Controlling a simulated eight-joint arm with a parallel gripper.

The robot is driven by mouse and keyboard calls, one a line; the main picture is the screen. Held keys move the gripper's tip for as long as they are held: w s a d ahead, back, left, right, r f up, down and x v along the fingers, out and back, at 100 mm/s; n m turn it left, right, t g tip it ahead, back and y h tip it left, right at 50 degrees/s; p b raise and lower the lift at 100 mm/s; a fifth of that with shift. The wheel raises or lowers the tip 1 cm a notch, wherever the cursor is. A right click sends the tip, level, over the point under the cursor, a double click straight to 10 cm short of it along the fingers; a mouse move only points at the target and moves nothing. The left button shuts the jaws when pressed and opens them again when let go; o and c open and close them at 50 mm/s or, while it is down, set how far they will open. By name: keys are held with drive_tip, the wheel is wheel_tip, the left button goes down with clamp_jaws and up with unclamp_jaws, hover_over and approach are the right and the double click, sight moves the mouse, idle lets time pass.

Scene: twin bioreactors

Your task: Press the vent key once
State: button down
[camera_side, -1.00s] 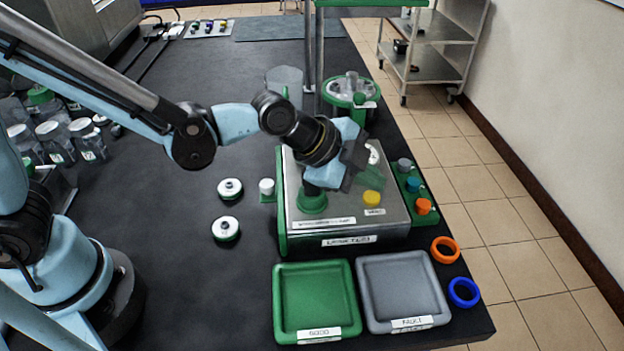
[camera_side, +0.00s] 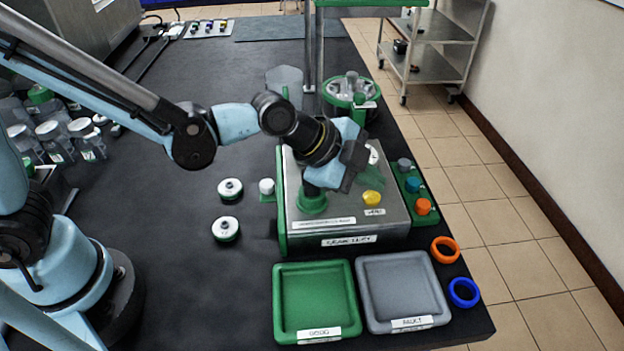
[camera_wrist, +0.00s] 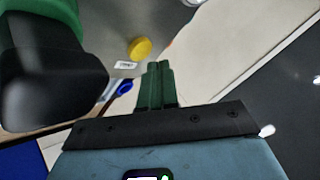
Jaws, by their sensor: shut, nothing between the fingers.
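The yellow key (camera_side: 372,198), which I take for the vent key, is a round button on the grey metal top of the green-sided test box (camera_side: 350,229). A small label, too blurred to read surely, sits in front of it. My gripper (camera_side: 370,176) is over the box, just behind and above the key. In the wrist view the yellow key (camera_wrist: 139,48) shows just beyond and to the left of my fingertips (camera_wrist: 158,68). My green fingers are shut together and empty. A gap appears between fingertips and key; contact is not seen.
A green post (camera_side: 312,203) stands on the box, left of my gripper. A strip with grey, blue and orange knobs (camera_side: 413,185) is at the right. Green (camera_side: 280,300) and grey (camera_side: 364,290) trays lie in front, with orange (camera_side: 445,250) and blue (camera_side: 464,293) rings beside them.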

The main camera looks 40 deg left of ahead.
sight(367, 197)
drive_tip(key=shift+f, duration=0.2)
drive_tip(key=shift+f, duration=0.25)
drive_tip(key=shift+f, duration=0.4)
idle(0.9)
drive_tip(key=shift+r, duration=0.85)
drive_tip(key=shift+r, duration=2.5)
